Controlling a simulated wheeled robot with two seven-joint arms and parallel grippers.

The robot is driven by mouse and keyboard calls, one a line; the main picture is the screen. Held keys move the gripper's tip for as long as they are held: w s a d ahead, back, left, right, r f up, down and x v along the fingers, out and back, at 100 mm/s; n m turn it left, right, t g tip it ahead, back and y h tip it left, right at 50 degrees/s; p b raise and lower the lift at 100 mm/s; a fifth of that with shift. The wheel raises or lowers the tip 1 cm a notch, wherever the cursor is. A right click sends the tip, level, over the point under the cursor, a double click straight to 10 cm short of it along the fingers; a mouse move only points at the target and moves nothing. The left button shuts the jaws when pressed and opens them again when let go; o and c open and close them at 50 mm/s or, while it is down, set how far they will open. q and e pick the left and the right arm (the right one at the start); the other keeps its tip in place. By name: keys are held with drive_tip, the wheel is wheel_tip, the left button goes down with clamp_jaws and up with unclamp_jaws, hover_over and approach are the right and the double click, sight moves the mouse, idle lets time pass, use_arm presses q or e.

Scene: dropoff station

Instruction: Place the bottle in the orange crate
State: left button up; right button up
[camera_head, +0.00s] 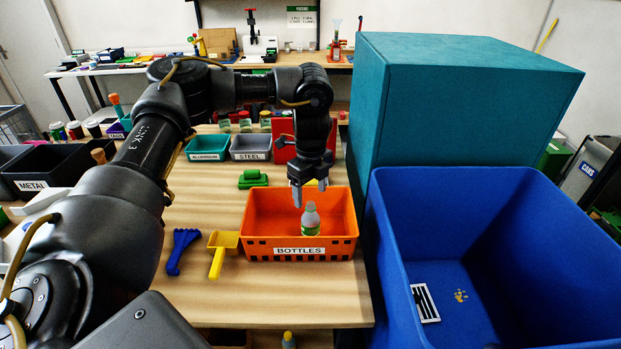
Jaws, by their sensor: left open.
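The orange crate (257,246), labelled "BOTTLES", stands on the wooden table near its front right. A clear bottle (311,222) with a green-and-white label stands upright inside it, toward the right front. My left gripper (310,198) points down over the crate, just above and behind the bottle's top. Its fingers are apart and hold nothing. Whether a fingertip touches the bottle cannot be told. My right gripper is not in view.
A big blue bin (480,240) and a tall teal box (440,100) stand close on the right. A blue toy fork (182,248) and a yellow shovel (221,250) lie left of the crate. Small bins labelled "ALUMINIUM" (208,156) and "STEEL" (250,156) stand behind it.

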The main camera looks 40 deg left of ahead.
use_arm(q)
drive_tip(key=shift+r, duration=2.15)
